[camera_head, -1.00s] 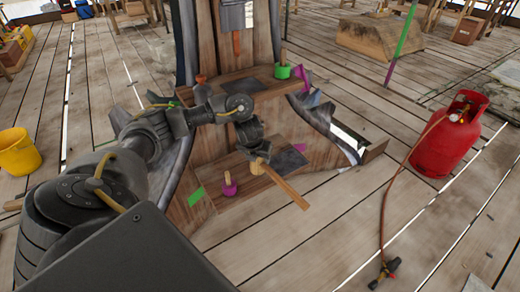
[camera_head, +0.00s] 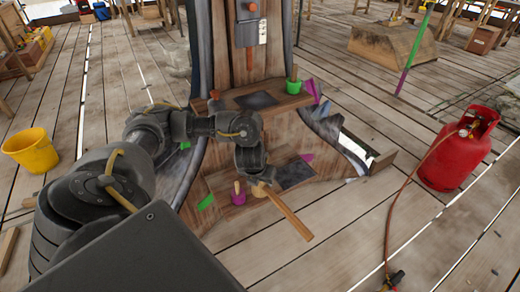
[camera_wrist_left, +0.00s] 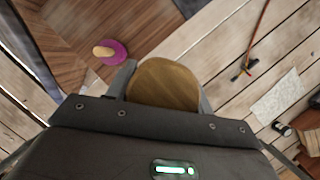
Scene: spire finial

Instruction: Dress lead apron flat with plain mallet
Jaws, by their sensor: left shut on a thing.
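My left gripper (camera_head: 258,181) is shut on a plain wooden mallet (camera_head: 290,213), whose pale handle points down and right in the head view. In the left wrist view the mallet's round wooden face (camera_wrist_left: 165,83) sits between the fingers. The mallet is in front of the spire's lower wooden step; whether it touches the step cannot be told. A dark grey sheet (camera_head: 296,174) lies on that step, right of the gripper. Another dark sheet (camera_head: 256,100) lies on the upper step. Grey crumpled lead (camera_head: 325,115) lines the right side. My right gripper is out of view.
A magenta-headed mallet (camera_head: 238,195) stands on the lower step just left of the gripper, and shows in the wrist view (camera_wrist_left: 110,51). A green pot-like tool (camera_head: 292,82) stands on the upper step. A red gas bottle (camera_head: 459,150) with hose stands right; a yellow bucket (camera_head: 31,152) stands left.

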